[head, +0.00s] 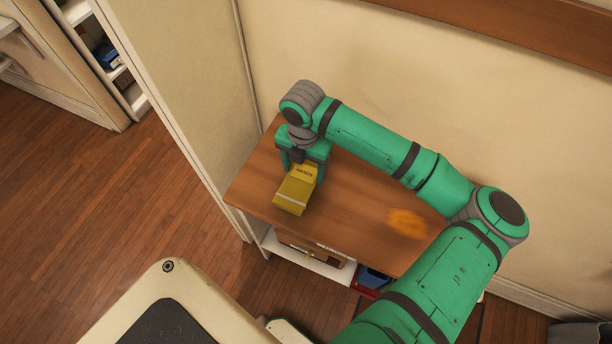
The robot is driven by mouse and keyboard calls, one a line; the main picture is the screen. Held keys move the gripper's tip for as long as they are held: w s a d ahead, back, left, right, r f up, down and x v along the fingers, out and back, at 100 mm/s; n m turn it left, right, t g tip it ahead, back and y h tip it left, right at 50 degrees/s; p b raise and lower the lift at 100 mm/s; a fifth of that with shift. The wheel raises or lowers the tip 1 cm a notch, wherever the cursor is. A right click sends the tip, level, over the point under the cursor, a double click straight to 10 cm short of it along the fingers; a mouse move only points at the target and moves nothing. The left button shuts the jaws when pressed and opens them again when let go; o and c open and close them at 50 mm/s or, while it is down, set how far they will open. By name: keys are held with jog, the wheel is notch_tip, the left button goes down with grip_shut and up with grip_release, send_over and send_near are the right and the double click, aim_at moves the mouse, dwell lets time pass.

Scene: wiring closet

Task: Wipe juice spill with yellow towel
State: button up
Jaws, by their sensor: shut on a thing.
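The yellow towel (293,194), folded into a block with a pale stripe and small dark lettering, is at the left part of the wooden table top. My gripper (302,168) is shut on its far end from above. I cannot tell whether the towel touches the table or is just above it. The juice spill (407,222), an orange patch, lies on the table to the right of the towel, clear of it and close to my arm.
The wooden table (345,215) stands against the wall, with a wall panel at its left. A shelf below holds a box (316,252) and blue and red items (371,280). The table top between towel and spill is bare.

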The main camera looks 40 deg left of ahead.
jog(key=shift+r, duration=1.5)
jog(key=shift+w, duration=0.1)
